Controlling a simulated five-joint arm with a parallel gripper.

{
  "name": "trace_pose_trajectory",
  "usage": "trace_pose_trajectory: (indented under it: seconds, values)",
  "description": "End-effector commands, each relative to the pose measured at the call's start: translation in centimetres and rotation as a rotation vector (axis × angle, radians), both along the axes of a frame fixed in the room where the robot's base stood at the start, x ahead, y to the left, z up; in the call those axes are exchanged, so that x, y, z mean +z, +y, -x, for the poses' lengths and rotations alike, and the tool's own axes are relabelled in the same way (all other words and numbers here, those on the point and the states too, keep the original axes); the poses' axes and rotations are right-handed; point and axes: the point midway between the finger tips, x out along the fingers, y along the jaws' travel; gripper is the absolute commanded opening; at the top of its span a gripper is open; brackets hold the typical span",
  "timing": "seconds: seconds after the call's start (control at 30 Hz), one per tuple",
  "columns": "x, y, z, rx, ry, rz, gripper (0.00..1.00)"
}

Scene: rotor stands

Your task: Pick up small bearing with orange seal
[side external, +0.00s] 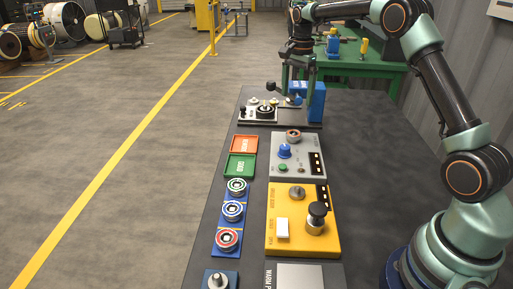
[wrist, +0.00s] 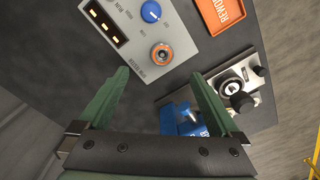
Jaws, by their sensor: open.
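A small bearing with an orange seal (side external: 293,135) sits on the far end of a grey control panel. It also shows in the wrist view (wrist: 161,54), just beyond my fingertips and roughly centred between them. My gripper (wrist: 161,74) is open and empty, its two green fingers spread wide. In the side external view my gripper (side external: 299,88) is above the far end of the bench, beyond the bearing and near a blue block. I cannot tell its exact height above the bench.
The grey panel (side external: 283,163) carries a blue knob (side external: 284,151). A fixture (side external: 264,111) and blue block (wrist: 182,119) stand close to my fingers. Orange (side external: 244,144) and green (side external: 240,166) trays and several ringed bearings (side external: 232,211) lie left. A yellow panel (side external: 259,232) is nearer.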

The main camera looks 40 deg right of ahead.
Motion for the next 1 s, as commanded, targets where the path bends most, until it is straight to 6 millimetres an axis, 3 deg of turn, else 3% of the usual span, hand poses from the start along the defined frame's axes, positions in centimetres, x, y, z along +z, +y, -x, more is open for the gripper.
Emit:
trace_pose_trajectory:
  seconds: [0.2, 0.53, 0.83, 1.0]
  values:
    - [-2.0, -1.1, -0.5, -0.081, 0.024, -0.009, 0.99]
    - [-7.1, -1.0, -0.5, -0.081, 0.027, -0.009, 0.99]
    - [-9.3, -1.1, -0.7, -0.079, 0.024, -0.008, 0.99]
    - [-11.8, -1.3, -1.1, -0.079, 0.025, -0.009, 0.99]
